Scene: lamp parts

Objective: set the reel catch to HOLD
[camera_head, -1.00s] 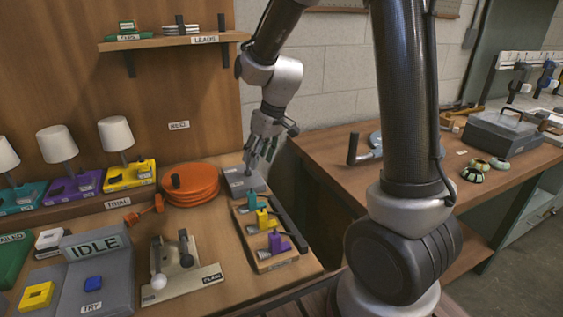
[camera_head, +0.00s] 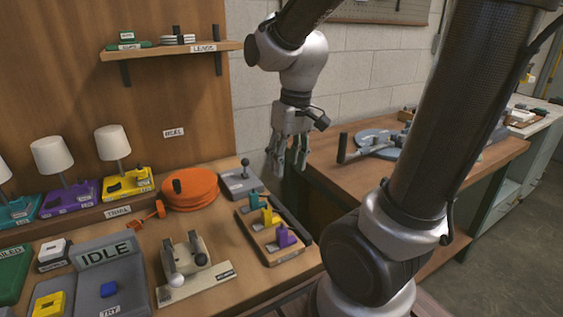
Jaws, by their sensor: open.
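An orange cable reel (camera_head: 190,190) lies flat on the bench with a dark knob on top. I cannot tell for certain that this box is the reel catch. My gripper (camera_head: 287,168) points down with its fingers apart and empty. In the picture it is right of the lever, clear of it.
A wooden block (camera_head: 272,232) with teal, yellow and purple levers stands in front of the grey box. A beige two-lever unit (camera_head: 190,265) and a grey IDLE panel (camera_head: 105,252) are at front left. A second bench (camera_head: 440,165) stands right, beyond a gap.

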